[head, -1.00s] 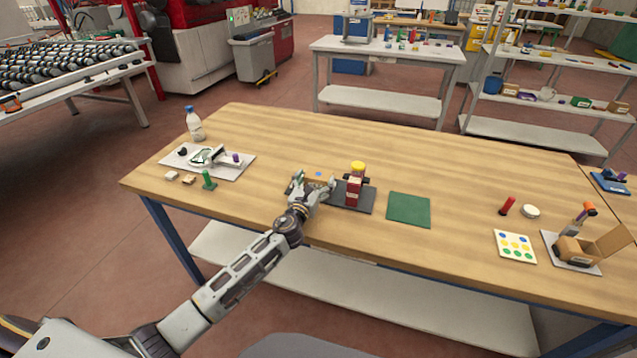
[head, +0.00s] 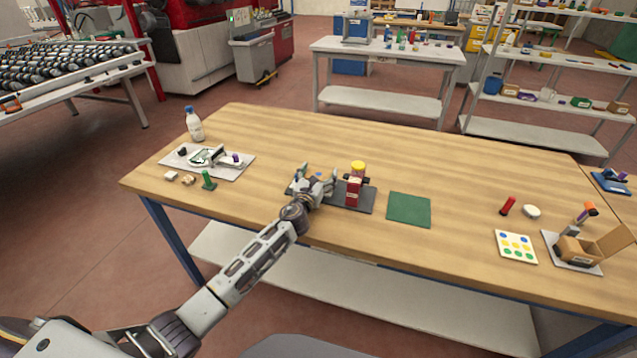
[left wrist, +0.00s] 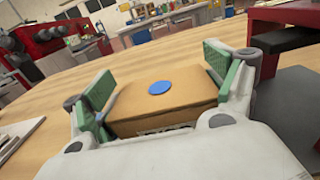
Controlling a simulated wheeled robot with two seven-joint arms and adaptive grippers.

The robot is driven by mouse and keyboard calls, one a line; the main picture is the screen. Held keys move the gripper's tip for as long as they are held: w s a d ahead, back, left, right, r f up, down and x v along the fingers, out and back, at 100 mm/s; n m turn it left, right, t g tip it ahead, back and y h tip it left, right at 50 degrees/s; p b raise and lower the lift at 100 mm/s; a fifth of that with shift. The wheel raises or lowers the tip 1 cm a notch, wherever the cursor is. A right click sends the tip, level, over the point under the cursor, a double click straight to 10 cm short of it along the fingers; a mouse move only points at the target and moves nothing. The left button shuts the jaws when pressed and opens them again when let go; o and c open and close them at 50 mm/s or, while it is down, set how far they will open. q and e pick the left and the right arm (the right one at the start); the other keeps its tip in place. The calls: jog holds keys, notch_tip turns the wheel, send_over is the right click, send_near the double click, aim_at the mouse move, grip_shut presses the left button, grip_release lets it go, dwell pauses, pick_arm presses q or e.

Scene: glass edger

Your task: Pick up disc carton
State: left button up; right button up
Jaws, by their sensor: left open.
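The disc carton (left wrist: 165,97) is a brown box with a blue disc mark on top. In the left wrist view it lies between the green-padded fingers of my left gripper (left wrist: 165,88), which is open, with a gap showing at its left side. In the head view my left gripper (head: 315,180) is low over the table by the dark mat, and it mostly hides the carton; a blue spot (head: 319,174) shows between the fingers. My right gripper is not in view.
A red device with a yellow top (head: 354,185) stands on a dark mat (head: 361,205) just right of my left gripper. A green mat (head: 409,210) lies further right. A bottle (head: 194,124) and a white tray (head: 237,173) are at the left.

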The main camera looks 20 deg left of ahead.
aim_at(319, 173)
pick_arm(q)
jog(key=c, duration=0.6)
jog(key=shift+r, duration=0.1)
jog(key=shift+r+p, duration=0.3)
jog(key=shift+r, duration=0.2)
notch_tip(319, 173, up, 5)
jog(key=shift+r+p, duration=0.1)
jog(key=shift+p, duration=0.9)
notch_tip(319, 173, up, 3)
jog(key=shift+f+p, duration=0.1)
jog(key=shift+p, duration=0.3)
jog(key=shift+r, duration=0.45)
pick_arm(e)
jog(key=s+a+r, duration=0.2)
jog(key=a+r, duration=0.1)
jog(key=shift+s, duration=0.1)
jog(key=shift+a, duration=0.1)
